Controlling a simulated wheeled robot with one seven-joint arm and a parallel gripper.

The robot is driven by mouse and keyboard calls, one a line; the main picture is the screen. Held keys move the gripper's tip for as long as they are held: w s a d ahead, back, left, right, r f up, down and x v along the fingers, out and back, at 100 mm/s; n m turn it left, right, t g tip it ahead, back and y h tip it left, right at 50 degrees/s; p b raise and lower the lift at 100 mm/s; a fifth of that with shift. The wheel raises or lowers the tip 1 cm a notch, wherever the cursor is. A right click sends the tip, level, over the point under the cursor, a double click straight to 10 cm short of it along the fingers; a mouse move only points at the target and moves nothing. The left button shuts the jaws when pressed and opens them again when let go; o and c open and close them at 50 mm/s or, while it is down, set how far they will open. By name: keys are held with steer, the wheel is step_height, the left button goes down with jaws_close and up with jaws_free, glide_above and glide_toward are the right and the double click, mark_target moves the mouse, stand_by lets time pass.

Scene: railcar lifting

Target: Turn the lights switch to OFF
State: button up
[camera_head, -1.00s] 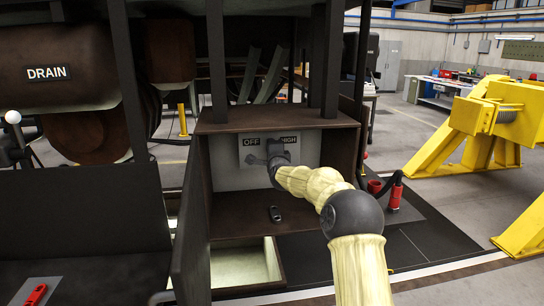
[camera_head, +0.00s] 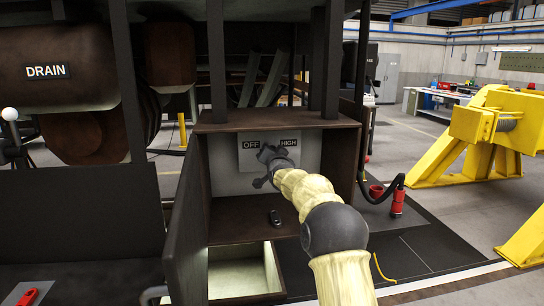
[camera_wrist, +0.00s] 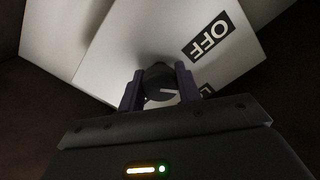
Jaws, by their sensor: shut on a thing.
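The lights switch is a dark round knob (camera_wrist: 157,75) with a white pointer line, on a light plate (camera_head: 247,162) in the box's back wall. The plate carries an OFF label (camera_head: 251,145) at left and a HIGH label (camera_head: 289,141) at right. In the wrist view the OFF label (camera_wrist: 208,37) looks tilted, and a third label (camera_wrist: 206,90) is partly hidden. My gripper (camera_wrist: 159,87) is shut on the knob, one finger on each side. In the head view my gripper (camera_head: 267,153) hides the knob.
The brown box (camera_head: 270,126) is open at the front, with its door (camera_head: 187,230) swung out at left. A small dark object (camera_head: 275,217) lies on its floor. An open drawer (camera_head: 240,268) sits below. A red canister (camera_head: 397,200) stands at right.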

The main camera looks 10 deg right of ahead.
steer(key=n, duration=0.2)
steer(key=n+b, duration=0.1)
steer(key=n, duration=0.2)
steer(key=shift+f+n, duration=0.3)
steer(key=n+b, duration=0.1)
steer(key=n, duration=0.4)
steer(key=shift+d+n+b, duration=0.1)
steer(key=shift+n+b, duration=0.2)
steer(key=shift+b, duration=0.05)
steer(key=o, duration=1)
steer(key=shift+c, duration=0.2)
steer(key=shift+r, duration=0.15)
steer(key=s+b, duration=0.6)
steer(key=s, duration=1.1)
steer(key=shift+s, duration=0.2)
